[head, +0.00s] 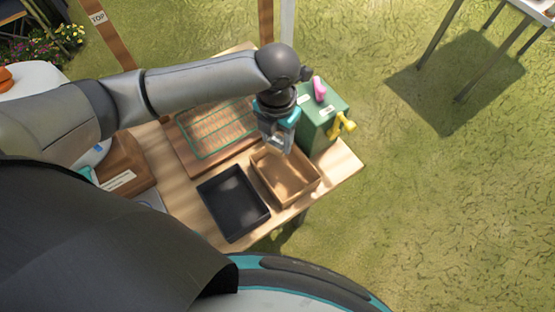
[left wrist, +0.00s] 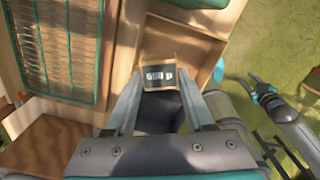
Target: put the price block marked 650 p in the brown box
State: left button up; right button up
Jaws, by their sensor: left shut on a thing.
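My left gripper (head: 278,142) is over the far part of the brown box (head: 306,190), in the head view. In the left wrist view its fingers (left wrist: 161,88) are shut on a wooden price block (left wrist: 162,76). The block has a dark face with white characters that look like 650 p. The brown box also shows behind the block in the left wrist view (left wrist: 207,55); its floor looks bare where visible. My right gripper (left wrist: 252,86) shows small at the right of the left wrist view, away from the box; its jaw state is unclear.
A black tray (head: 233,203) stands left of the brown box. A green box (head: 318,122) with pink and yellow handles stands close behind it. A wooden board with a green grid (head: 205,130) lies at the back left of the table.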

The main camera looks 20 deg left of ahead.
pick_arm(q)
notch_tip(320, 180, down, 10)
jog(key=shift+r+b, duration=0.1)
jog(key=shift+b, duration=0.75)
jog(key=shift+f, duration=0.2)
jog(key=o, duration=1)
jog(key=shift+o, duration=0.2)
notch_tip(320, 180, up, 12)
jog(key=shift+r+p, duration=0.25)
jog(key=shift+p, duration=0.95)
